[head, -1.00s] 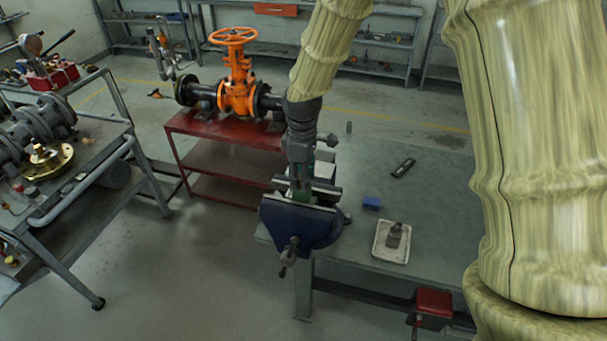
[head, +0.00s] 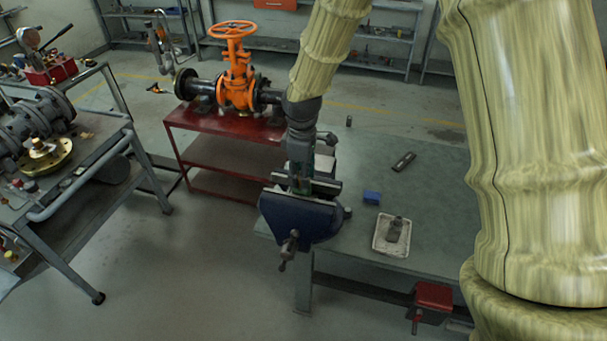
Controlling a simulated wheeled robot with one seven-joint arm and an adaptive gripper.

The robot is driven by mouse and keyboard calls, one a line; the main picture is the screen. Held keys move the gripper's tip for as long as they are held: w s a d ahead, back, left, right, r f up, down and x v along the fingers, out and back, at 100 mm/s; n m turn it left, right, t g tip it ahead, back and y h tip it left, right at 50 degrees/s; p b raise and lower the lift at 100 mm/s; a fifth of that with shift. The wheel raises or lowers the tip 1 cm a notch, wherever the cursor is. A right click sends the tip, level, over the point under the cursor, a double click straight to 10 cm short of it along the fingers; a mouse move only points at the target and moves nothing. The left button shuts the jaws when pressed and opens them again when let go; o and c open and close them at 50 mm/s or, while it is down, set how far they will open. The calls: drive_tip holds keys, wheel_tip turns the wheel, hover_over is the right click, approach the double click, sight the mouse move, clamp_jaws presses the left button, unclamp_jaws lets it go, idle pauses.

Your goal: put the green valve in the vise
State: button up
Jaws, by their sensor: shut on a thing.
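The blue vise (head: 298,219) is fixed at the near left corner of the grey-green workbench. Its pale jaws face up. My gripper (head: 302,182) points down over the vise with its fingertips at the jaws. It is shut on the green valve (head: 302,189), of which only a small green patch shows between the fingers and jaws. The rest of the valve is hidden by the gripper and the vise. I cannot tell how deep it sits or whether both jaws touch it.
On the workbench (head: 430,200) are a blue block (head: 371,197), a pale tray (head: 379,244) with a dark part (head: 394,230), and a dark flat tool (head: 403,162). A red stand (head: 225,143) with an orange gate valve (head: 236,85) stands behind. A grey cart (head: 105,135) stands left.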

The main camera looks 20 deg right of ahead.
drive_tip(key=o, duration=1.2)
drive_tip(key=shift+r, duration=0.1)
drive_tip(key=shift+r+p, duration=1.65)
drive_tip(key=shift+r, duration=1.8)
drive_tip(key=shift+d, duration=0.1)
